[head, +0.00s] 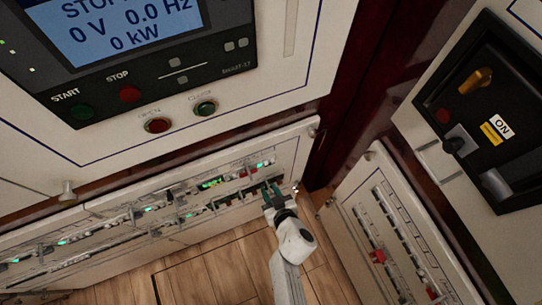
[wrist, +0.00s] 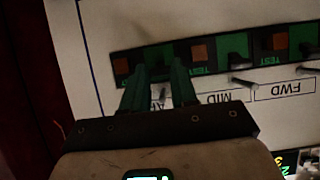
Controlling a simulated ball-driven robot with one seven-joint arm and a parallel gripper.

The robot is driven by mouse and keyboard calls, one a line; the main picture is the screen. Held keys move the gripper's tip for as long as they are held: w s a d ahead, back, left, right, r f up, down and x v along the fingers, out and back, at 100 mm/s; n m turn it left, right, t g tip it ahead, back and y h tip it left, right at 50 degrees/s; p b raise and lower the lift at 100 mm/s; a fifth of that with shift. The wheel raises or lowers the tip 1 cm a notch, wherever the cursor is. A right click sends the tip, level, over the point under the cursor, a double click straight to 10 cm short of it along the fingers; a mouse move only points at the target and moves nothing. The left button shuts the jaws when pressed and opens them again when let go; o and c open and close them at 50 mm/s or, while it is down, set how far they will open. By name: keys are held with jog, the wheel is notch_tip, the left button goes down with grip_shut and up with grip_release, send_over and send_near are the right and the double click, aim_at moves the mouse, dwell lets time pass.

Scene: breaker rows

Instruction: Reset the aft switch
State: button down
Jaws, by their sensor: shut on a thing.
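The breaker row is a black strip on a white panel, upside down in the wrist view, with labels that read MID and FWD and one partly hidden starting with A. The aft switch (wrist: 155,54), with a green face, is at the left end of the row. My gripper (wrist: 158,72) is shut on it, one green finger on each side; its lever is mostly hidden between them. The mid switch (wrist: 236,50) and forward switch (wrist: 304,42) are to its right, each beside an orange TEST button. In the head view my gripper (head: 272,190) reaches the lower panel's right end.
A control box (head: 150,60) with START and STOP buttons is above the breaker panel (head: 110,225). A second cabinet (head: 395,235) with breakers is at the right, below a black switch unit (head: 490,110) marked ON. Wooden floor (head: 215,270) is open below.

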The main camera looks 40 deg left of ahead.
jog(key=shift+w+a+r+g+h+p, duration=0.15)
jog(key=shift+r+h+p, duration=0.25)
jog(key=shift+p, duration=0.55)
jog(key=shift+s+r+g+h+p, duration=0.1)
jog(key=shift+r+g+h+p, duration=0.1)
jog(key=shift+h+p, duration=0.55)
jog(key=shift+p, duration=0.45)
jog(key=shift+w+f+h+p, duration=0.1)
jog(key=shift+h+p, duration=0.15)
jog(key=shift+p, duration=0.3)
jog(key=c, duration=1.2)
grip_release()
jog(key=shift+a, duration=0.1)
jog(key=shift+o, duration=0.2)
